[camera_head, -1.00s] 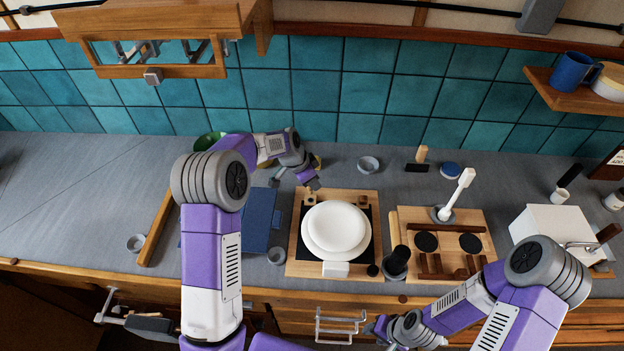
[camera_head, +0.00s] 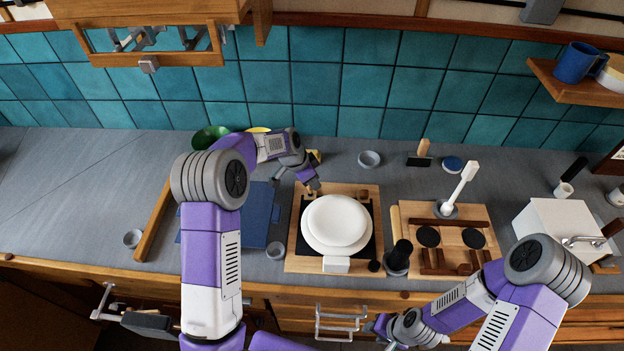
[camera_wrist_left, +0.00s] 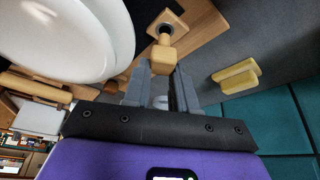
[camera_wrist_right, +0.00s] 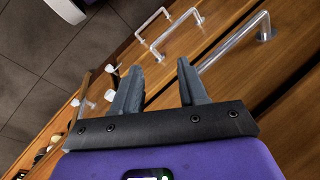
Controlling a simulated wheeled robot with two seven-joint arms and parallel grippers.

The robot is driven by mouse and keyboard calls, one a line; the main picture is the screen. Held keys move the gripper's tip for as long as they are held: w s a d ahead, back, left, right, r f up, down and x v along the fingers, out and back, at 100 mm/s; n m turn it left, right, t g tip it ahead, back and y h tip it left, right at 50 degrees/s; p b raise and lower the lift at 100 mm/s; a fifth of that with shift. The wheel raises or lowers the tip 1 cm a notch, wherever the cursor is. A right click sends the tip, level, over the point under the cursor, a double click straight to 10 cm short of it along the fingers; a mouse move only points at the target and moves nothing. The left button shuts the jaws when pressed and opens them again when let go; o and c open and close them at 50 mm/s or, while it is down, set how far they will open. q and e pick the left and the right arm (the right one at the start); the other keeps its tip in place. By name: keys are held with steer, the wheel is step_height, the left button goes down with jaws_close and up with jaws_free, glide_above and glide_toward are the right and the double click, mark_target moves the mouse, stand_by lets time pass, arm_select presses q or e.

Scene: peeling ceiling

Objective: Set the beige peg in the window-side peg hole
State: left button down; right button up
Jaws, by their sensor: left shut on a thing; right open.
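The beige peg (camera_wrist_left: 163,60) shows in the left wrist view as a pale block at the fingertips of my left gripper (camera_wrist_left: 160,88), which is shut on it. A pale square block with a dark round peg hole (camera_wrist_left: 166,29) lies just beyond the peg, partly covered by it; I cannot tell whether the peg's lower end is in it. In the head view my left gripper (camera_head: 313,188) is at the back left corner of the wooden board (camera_head: 292,262), and the peg is barely visible. My right gripper (camera_wrist_right: 158,85) is open and empty, low in front of the drawers.
A stack of white plates (camera_head: 337,222) fills the board's middle, close to my left gripper. A brown block (camera_head: 363,195) stands at the board's back right. A blue flat case (camera_head: 262,215) lies left of it. A yellow block (camera_wrist_left: 238,76) lies behind the board. A toy-like stove board (camera_head: 470,214) is right.

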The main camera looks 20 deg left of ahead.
arm_select(q)
steer(key=shift+f+b, duration=0.85)
steer(key=shift+f, duration=0.1)
steer(key=shift+f+b, duration=0.65)
steer(key=shift+f, duration=0.15)
steer(key=c, duration=1.2)
jaws_free()
steer(key=shift+s, duration=0.1)
steer(key=shift+c, duration=0.2)
steer(key=o, duration=0.4)
steer(key=shift+r, duration=0.15)
steer(key=p+v, duration=0.1)
steer(key=v, duration=0.2)
steer(key=p+v, duration=0.1)
steer(key=v, duration=0.3)
steer(key=w+d+p+v, duration=0.1)
steer(key=v, duration=0.3)
steer(key=shift+w+r, duration=0.1)
steer(key=shift+r, duration=0.25)
